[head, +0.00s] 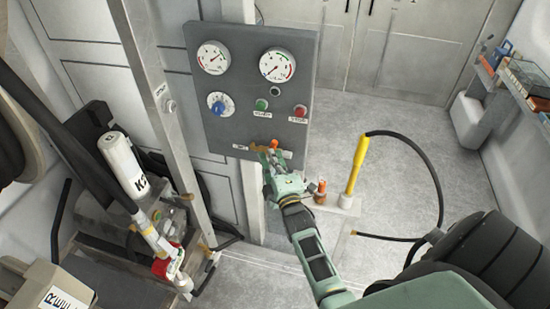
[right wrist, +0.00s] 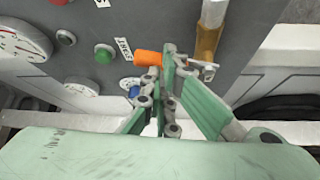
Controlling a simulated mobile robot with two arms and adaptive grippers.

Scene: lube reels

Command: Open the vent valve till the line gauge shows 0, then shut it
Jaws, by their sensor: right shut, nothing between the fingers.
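At the panel's lower edge are a brass-coloured lever (head: 258,149) and an orange knob or grip (head: 273,144). I cannot tell for sure which part is the vent valve. My right gripper (head: 268,159) is shut and empty, right at these parts. In the right wrist view its fingertips (right wrist: 172,72) are beside the orange grip (right wrist: 148,58), with the brass lever (right wrist: 207,42) to the right. My left gripper is out of view.
The panel also has a blue knob (head: 218,108), a green button (head: 261,104) and a red button (head: 299,111). A yellow-handled tool (head: 357,162) with a black hose stands right of my arm. A metal post (head: 165,110) and reel gear stand left. Floor behind is clear.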

